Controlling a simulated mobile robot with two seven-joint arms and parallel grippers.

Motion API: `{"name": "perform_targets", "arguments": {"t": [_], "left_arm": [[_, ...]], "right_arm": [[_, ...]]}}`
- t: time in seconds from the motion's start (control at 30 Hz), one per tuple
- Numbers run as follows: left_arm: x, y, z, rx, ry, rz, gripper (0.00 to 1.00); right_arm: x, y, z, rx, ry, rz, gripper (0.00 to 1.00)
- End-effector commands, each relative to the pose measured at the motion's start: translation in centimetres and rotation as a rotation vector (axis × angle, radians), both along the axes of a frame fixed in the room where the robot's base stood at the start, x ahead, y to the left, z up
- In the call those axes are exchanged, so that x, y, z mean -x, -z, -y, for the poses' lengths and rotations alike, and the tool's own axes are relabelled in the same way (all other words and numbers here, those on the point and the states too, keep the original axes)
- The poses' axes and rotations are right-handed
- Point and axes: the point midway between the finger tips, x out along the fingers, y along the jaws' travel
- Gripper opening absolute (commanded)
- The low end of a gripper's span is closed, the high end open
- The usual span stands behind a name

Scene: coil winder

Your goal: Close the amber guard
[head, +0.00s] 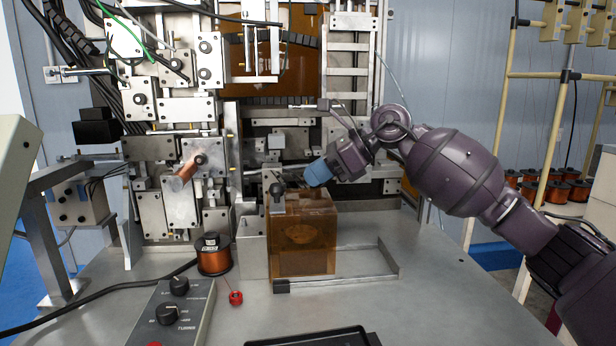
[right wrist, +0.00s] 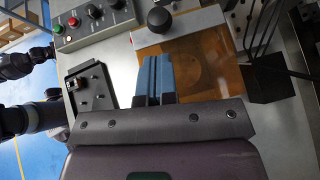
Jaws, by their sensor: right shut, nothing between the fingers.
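The amber guard (head: 302,245) is a see-through orange-brown box in the middle of the bench, in front of the coil winder (head: 180,110). A metal plate with a dark knob (head: 277,189) is at its upper left edge. In the right wrist view the guard (right wrist: 205,62) lies just beyond the fingers, beside a metal strip with a round black knob (right wrist: 160,19). My right gripper (head: 316,173), with blue fingers, is shut and empty just above the guard's top; I cannot tell whether it touches. It also shows in the right wrist view (right wrist: 154,76). My left gripper is out of view.
A copper wire spool (head: 214,256) stands left of the guard, with a small red part (head: 236,298) near it. A control box with knobs (head: 172,312) is at the front left. A thin metal frame (head: 388,262) lies right of the guard. The bench's right side is clear.

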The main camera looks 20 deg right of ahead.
Motion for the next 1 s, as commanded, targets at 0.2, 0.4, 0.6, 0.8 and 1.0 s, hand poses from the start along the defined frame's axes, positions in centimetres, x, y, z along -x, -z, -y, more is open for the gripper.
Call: {"name": "perform_targets", "arguments": {"t": [0.2, 0.4, 0.6, 0.8, 1.0], "left_arm": [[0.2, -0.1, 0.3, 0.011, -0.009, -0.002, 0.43], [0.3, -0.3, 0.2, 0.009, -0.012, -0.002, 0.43], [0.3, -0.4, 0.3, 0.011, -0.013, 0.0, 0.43], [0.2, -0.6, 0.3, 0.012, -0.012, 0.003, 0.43], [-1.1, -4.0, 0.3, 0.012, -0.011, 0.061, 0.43]], "right_arm": [[1.5, -2.8, 3.7, 0.002, 0.005, 0.004, 0.0], [2.5, -4.5, 6.1, 0.001, 0.005, 0.002, 0.0], [3.0, -5.3, 7.2, -0.001, 0.003, 0.001, 0.0], [3.1, -5.6, 7.4, 0.0, 0.002, 0.003, 0.0], [5.0, -11.5, 7.4, -0.001, 0.003, 0.064, 0.0]]}}
